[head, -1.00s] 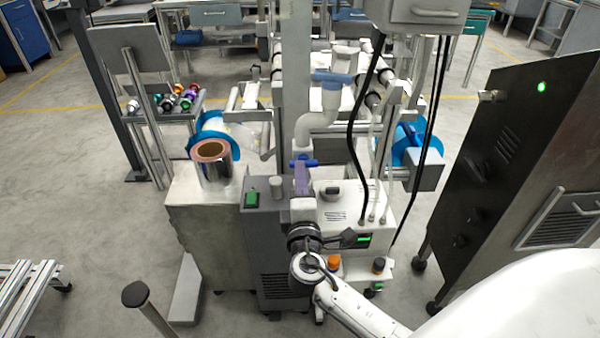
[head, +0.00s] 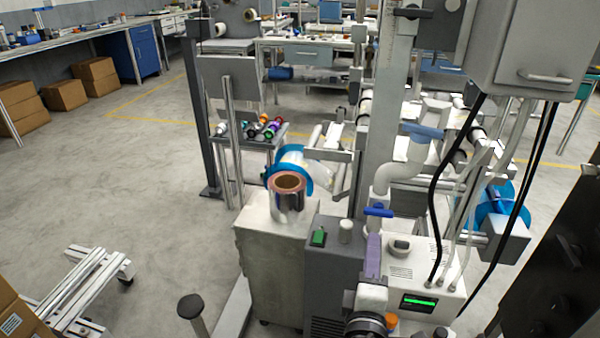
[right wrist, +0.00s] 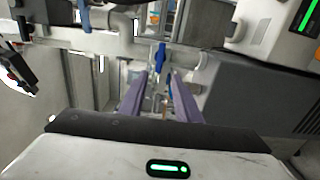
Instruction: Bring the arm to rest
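My right gripper (head: 373,250) shows at the bottom centre of the head view, over the grey and white machine, its purple fingers pointing away from me. In the right wrist view its two purple fingers (right wrist: 157,85) stand apart with a gap between them, and I see nothing held. A blue valve handle (right wrist: 160,58) shows beyond the fingertips; it is also just past the gripper in the head view (head: 378,210). My left gripper is in no view.
A silver film roll with a copper-coloured core (head: 288,203) stands on a pale cabinet (head: 272,258) left of the gripper. A grey column (head: 383,100) and black cables (head: 437,190) rise close by. Open floor (head: 130,180) lies to the left.

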